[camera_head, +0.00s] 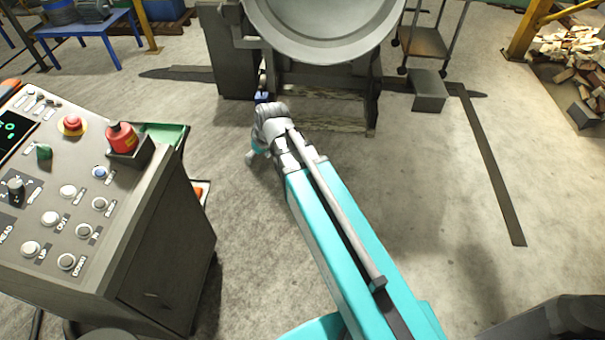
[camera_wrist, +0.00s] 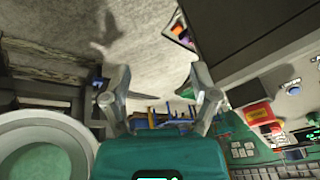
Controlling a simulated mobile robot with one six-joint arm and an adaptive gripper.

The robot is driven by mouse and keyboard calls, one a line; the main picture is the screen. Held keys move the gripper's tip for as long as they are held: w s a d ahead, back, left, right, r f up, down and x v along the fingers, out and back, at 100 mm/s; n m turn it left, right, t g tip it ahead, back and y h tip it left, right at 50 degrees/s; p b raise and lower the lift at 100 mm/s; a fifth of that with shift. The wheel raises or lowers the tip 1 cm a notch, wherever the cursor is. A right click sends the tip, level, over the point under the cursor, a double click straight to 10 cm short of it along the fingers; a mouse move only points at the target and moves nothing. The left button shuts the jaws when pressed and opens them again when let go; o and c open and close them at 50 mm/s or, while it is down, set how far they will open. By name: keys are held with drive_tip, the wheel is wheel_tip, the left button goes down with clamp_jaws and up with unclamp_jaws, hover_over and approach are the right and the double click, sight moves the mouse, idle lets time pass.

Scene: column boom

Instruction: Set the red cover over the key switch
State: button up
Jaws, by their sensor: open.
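The red cover (camera_head: 122,137) sits in a dark holder at the right edge of the control panel (camera_head: 85,200), at the left in the head view. It also shows at the right in the wrist view (camera_wrist: 258,112). A black knob with markings (camera_head: 16,188) is on the panel's left side; I cannot tell for sure which fitting is the key switch. My gripper (camera_wrist: 160,70) is open, with nothing between its fingers. In the head view it is small and partly hidden by my arm, over the floor to the right of the panel, apart from the cover.
A red mushroom button (camera_head: 72,124), a green knob (camera_head: 43,152) and several push buttons share the panel. A large round grey machine part (camera_head: 325,30) stands at the back. A blue table (camera_head: 85,28) is back left and a wood pile (camera_head: 575,60) back right. Floor right of my arm is mostly clear.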

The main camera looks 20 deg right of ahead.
drive_tip(key=s+d+f+m+g+h, duration=0.1)
drive_tip(key=s+d+m+g+h, duration=0.1)
drive_tip(key=s+d, duration=0.7)
drive_tip(key=shift+s+d+m+g+h, duration=0.15)
drive_tip(key=shift+d+m+g+h, duration=0.2)
drive_tip(key=shift+d+m, duration=0.55)
